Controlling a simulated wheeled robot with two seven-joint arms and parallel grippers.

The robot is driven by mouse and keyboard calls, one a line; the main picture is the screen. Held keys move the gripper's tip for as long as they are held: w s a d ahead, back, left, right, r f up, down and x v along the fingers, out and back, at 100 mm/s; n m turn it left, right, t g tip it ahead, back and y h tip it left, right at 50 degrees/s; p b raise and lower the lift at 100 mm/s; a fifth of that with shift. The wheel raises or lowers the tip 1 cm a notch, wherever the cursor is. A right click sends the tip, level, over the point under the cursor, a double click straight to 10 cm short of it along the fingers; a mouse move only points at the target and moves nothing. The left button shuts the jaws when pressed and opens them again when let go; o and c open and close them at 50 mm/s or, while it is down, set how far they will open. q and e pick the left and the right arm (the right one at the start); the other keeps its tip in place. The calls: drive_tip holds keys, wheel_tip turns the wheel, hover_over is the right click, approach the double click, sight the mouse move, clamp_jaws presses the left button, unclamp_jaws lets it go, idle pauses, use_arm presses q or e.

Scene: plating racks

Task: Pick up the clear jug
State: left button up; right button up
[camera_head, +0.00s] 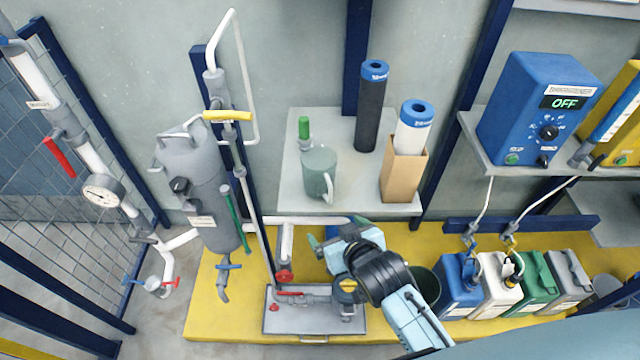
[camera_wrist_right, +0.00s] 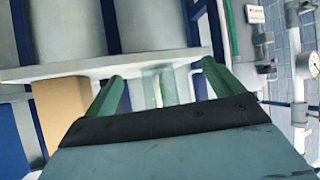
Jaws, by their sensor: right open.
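The clear jug (camera_head: 319,174) stands upright on the grey shelf (camera_head: 345,200), near its left front part, with its handle toward the front right. My right gripper (camera_head: 338,232) is below and in front of the shelf edge in the head view, apart from the jug. Its green fingers are open. In the right wrist view, the see-through jug (camera_wrist_right: 164,88) shows beyond and between the spread fingertips (camera_wrist_right: 160,82), with nothing held. My left gripper is out of view.
On the shelf, a green-capped item (camera_head: 304,130) stands behind the jug. A black roll (camera_head: 371,110) and a cardboard box (camera_head: 402,172) with a white roll (camera_head: 414,132) stand to the right. A grey tank (camera_head: 198,180) with pipes is at left. Several canisters (camera_head: 460,288) line the yellow platform.

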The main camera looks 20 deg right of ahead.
drive_tip(key=t, duration=0.2)
approach(325, 175)
drive_tip(key=f, duration=0.1)
drive_tip(key=shift+m, duration=0.4)
drive_tip(key=x, duration=0.2)
drive_tip(key=b+x, duration=0.1)
drive_tip(key=x, duration=0.1)
drive_tip(key=b+x, duration=0.1)
drive_tip(key=x, duration=0.1)
drive_tip(key=shift+w+a+r, duration=0.15)
drive_tip(key=shift+w, duration=0.7)
drive_tip(key=b+x, duration=0.1)
drive_tip(key=x, duration=0.4)
drive_tip(key=shift+d+f+b, duration=0.2)
drive_tip(key=shift+d+b, duration=0.05)
drive_tip(key=shift+b, duration=0.1)
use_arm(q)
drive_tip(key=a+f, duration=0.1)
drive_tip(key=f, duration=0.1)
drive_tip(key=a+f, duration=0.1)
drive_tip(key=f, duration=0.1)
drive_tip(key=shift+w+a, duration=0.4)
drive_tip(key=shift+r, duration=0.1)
